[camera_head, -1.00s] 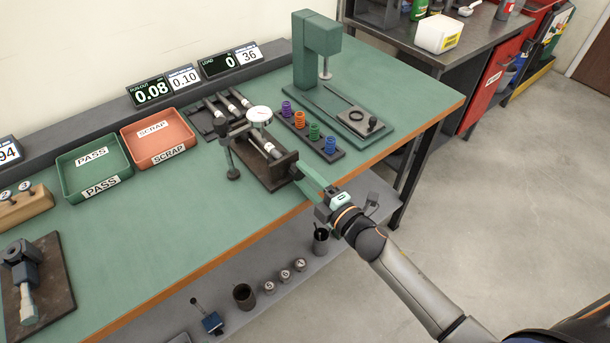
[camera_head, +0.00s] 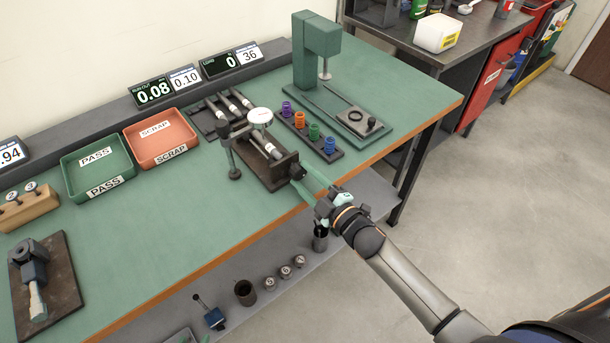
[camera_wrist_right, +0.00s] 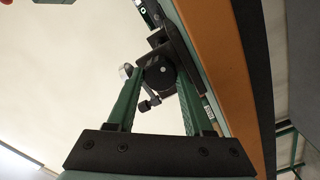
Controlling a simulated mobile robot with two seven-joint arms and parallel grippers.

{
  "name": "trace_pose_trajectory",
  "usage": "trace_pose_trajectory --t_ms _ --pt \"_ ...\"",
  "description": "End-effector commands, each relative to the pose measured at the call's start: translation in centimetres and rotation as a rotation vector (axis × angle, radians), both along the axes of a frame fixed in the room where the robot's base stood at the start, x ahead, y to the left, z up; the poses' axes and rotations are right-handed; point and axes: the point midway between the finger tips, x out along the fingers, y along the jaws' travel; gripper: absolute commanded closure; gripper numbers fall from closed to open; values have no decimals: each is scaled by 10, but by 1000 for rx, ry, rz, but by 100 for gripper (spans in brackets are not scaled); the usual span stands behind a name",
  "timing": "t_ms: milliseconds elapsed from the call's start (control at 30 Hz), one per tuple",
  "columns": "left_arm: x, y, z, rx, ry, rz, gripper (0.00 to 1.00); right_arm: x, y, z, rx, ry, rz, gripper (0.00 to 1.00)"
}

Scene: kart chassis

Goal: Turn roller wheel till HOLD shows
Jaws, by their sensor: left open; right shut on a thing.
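The roller wheel (camera_wrist_right: 158,74) is a dark round knob with a pale dot in the right wrist view. It also shows at the near end of the dark fixture (camera_head: 281,183) in the head view, partly covered by my gripper. My right gripper (camera_head: 302,176) reaches in from the lower right and is shut on the wheel, one green finger on either side. A shaft (camera_head: 262,143) lies in the fixture, with a round dial gauge (camera_head: 260,116) above it. The runout display (camera_head: 152,91) reads 0.08. No HOLD is readable. My left gripper is not in view.
A load display (camera_head: 221,64) reads 0. A green PASS tray (camera_head: 68,180) and a red SCRAP tray (camera_head: 133,148) stand left of the fixture. A rack of coloured springs (camera_head: 337,154) and a green press (camera_head: 299,60) stand to its right.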

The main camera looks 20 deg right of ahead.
Motion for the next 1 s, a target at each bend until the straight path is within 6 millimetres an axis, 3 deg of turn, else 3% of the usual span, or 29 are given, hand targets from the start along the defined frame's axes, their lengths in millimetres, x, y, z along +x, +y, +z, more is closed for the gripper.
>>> trace_pose_trajectory --t_ms 1000 --pt "0 0 21 0 0 0 50 0 0 0 475 176 0 100"
